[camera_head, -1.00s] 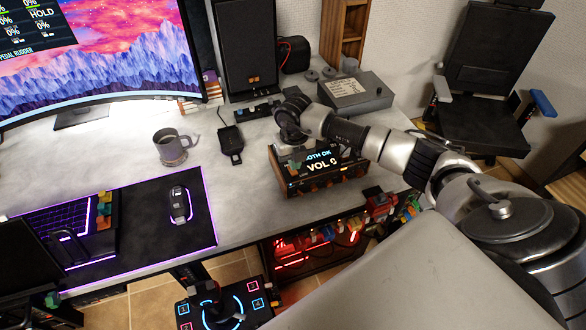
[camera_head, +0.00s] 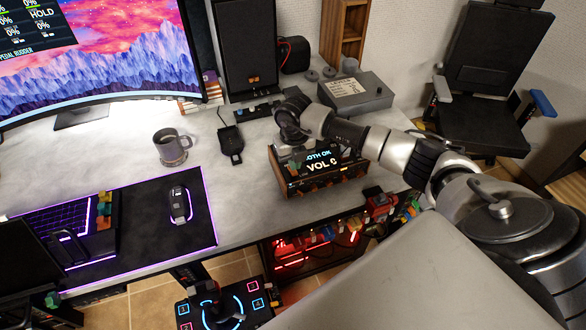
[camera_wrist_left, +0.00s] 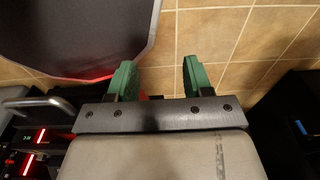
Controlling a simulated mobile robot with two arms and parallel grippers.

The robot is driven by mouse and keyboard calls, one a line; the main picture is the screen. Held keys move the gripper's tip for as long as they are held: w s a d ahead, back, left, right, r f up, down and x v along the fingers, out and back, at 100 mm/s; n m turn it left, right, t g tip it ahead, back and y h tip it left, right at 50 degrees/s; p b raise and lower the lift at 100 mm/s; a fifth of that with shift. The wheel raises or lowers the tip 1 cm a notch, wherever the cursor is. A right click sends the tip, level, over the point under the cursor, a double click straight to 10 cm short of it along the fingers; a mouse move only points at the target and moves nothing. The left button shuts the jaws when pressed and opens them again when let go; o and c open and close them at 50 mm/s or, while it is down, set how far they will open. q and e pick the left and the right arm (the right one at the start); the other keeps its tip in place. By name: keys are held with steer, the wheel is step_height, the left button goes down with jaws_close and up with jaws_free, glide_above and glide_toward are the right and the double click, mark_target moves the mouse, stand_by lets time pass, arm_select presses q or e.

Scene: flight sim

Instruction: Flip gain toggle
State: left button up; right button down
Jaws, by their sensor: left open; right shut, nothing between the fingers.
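A wooden-sided control box (camera_head: 322,171) with a lit display stands near the desk's front edge in the head view. The display reads "VOL 0" below a partly covered line ending in "OK". Small knobs or switches line its front; I cannot tell which is the gain toggle. My right gripper (camera_head: 292,158) is shut and empty, pointing down at the left part of the box and covering some of it. I cannot tell whether it touches the box. My left gripper (camera_wrist_left: 158,80) is open and empty in the left wrist view, its green fingers apart above the tiled floor.
A grey box (camera_head: 372,97) with a label and a speaker (camera_head: 246,45) stand behind the control box. A mug (camera_head: 171,150), a black device (camera_head: 230,143) and a mouse (camera_head: 180,204) are to the left.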

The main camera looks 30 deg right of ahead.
steer(key=shift+s+f+b, duration=0.1)
steer(key=shift+f+b, duration=1)
steer(key=shift+f, duration=0.3)
stand_by(0.8)
steer(key=shift+r, duration=0.15)
steer(key=shift+r+p, duration=0.6)
steer(key=shift+p, duration=0.05)
steer(key=shift+r+p, duration=1.95)
steer(key=shift+r, duration=0.85)
steer(key=shift+f, duration=0.1)
